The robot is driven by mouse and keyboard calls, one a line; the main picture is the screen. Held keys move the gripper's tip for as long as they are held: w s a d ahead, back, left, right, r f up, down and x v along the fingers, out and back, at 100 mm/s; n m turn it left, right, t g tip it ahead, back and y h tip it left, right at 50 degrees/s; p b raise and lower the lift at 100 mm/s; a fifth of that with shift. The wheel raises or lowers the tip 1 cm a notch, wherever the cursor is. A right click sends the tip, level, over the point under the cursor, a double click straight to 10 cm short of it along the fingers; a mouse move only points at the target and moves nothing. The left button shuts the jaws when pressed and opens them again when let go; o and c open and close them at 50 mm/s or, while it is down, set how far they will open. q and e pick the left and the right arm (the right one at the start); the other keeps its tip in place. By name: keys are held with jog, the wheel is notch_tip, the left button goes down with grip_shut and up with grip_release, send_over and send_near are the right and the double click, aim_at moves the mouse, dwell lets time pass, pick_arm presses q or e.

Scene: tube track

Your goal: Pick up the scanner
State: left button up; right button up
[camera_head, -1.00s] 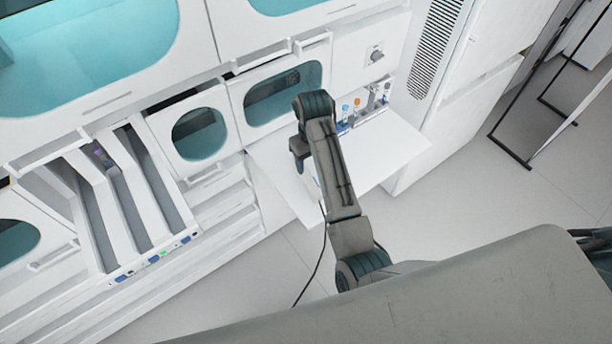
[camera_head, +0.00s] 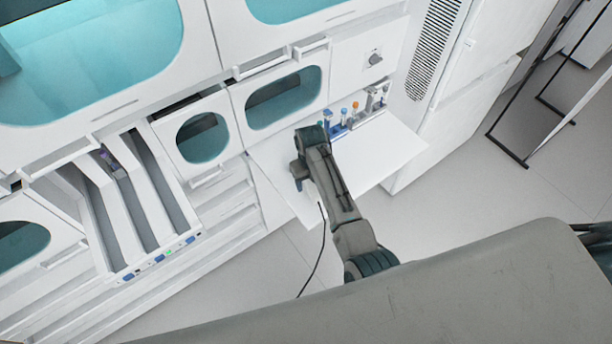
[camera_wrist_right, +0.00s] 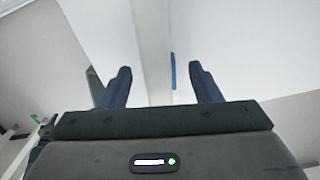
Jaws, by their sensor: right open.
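I cannot make out a scanner for certain in either view. A thin black cable (camera_head: 320,255) hangs from the front of the white shelf, and its upper end is hidden near my right arm. My right gripper (camera_head: 298,183) is over the left part of the shelf, pointing down at it. In the right wrist view its two dark fingers (camera_wrist_right: 160,84) are apart with nothing between them. A narrow blue strip (camera_wrist_right: 173,71) shows beyond and between the fingertips; I cannot tell what it belongs to. My left gripper is out of view.
The white shelf (camera_head: 385,150) has clear room on its right. Several small bottles and tools, among them one with an orange cap (camera_head: 344,112), stand along its back. A white rack with sloping channels (camera_head: 150,205) is at left. Cabinet walls stand behind.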

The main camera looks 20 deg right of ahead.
jog(key=shift+f, duration=0.2)
grip_shut()
jog(key=shift+r, duration=0.2)
jog(key=shift+w+r+b, duration=0.1)
jog(key=shift+r+b, duration=0.4)
jog(key=shift+s+r+b, duration=0.25)
jog(key=shift+r+b, duration=0.05)
jog(key=shift+r, duration=0.2)
jog(key=shift+s+r+b, duration=0.25)
jog(key=shift+r+b, duration=0.05)
jog(key=shift+r, duration=0.15)
jog(key=s+d+r+b, duration=0.1)
jog(key=s+r+b, duration=0.15)
jog(key=s, duration=1.15)
jog(key=shift+s+d+r+p, duration=0.1)
jog(key=shift+s+r+p, duration=0.1)
jog(key=shift+r+p, duration=0.75)
jog(key=shift+s+d+r+p, duration=0.1)
jog(key=shift+s+r+p, duration=0.05)
jog(key=shift+r+p, duration=0.7)
jog(key=shift+s+r+p, duration=0.2)
jog(key=shift+r+p, duration=0.65)
jog(key=shift+p, duration=0.15)
